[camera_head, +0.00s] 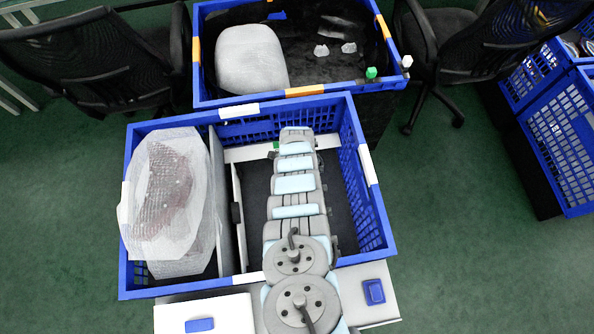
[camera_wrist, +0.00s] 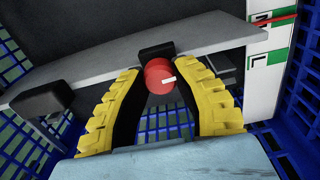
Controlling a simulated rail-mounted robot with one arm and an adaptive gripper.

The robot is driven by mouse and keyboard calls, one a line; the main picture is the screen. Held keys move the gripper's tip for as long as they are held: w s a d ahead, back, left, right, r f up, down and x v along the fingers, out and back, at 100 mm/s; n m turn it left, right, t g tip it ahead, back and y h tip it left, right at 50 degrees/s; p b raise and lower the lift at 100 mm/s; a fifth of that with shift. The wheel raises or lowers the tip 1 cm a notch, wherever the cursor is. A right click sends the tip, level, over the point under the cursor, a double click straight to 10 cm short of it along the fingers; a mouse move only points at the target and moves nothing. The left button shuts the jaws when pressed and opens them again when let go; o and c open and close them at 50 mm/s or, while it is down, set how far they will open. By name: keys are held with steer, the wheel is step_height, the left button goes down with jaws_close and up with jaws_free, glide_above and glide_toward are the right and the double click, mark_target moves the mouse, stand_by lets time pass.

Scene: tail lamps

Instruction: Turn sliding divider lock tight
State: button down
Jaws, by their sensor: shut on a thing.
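The red lock knob (camera_wrist: 158,78), with a white mark on its face, sits on a black mount at the edge of the grey sliding divider (camera_wrist: 95,72) in the wrist view. My gripper (camera_wrist: 165,74) has its yellow-ribbed fingers on either side of the knob and is shut on it. The white mark points roughly to the right. In the head view my arm reaches into the blue crate (camera_head: 378,215) and hides the gripper and the knob. A divider (camera_head: 217,195) shows left of my arm.
A black block (camera_wrist: 42,100) sits on the divider at the left. A white scale with green marks and letters (camera_wrist: 262,65) stands at the right, with a red pointer (camera_wrist: 272,22). Bubble-wrapped lamps (camera_head: 165,200) fill the crate's left side. A second blue crate (camera_head: 290,93) stands behind.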

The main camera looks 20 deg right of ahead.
steer(key=shift+f+m+b, duration=0.1)
steer(key=shift+m+b, duration=0.25)
steer(key=shift+m, duration=0.65)
steer(key=shift+a, duration=0.1)
steer(key=m+b, duration=0.3)
steer(key=m, duration=0.1)
steer(key=shift+w+f, duration=0.1)
steer(key=m+b, duration=0.2)
steer(key=m, duration=0.1)
steer(key=shift+m+b, duration=0.8)
steer(key=shift+m, duration=0.9)
steer(key=c, duration=0.7)
jaws_free()
steer(key=shift+r, duration=0.2)
steer(key=shift+c, duration=0.2)
steer(key=shift+r, duration=0.1)
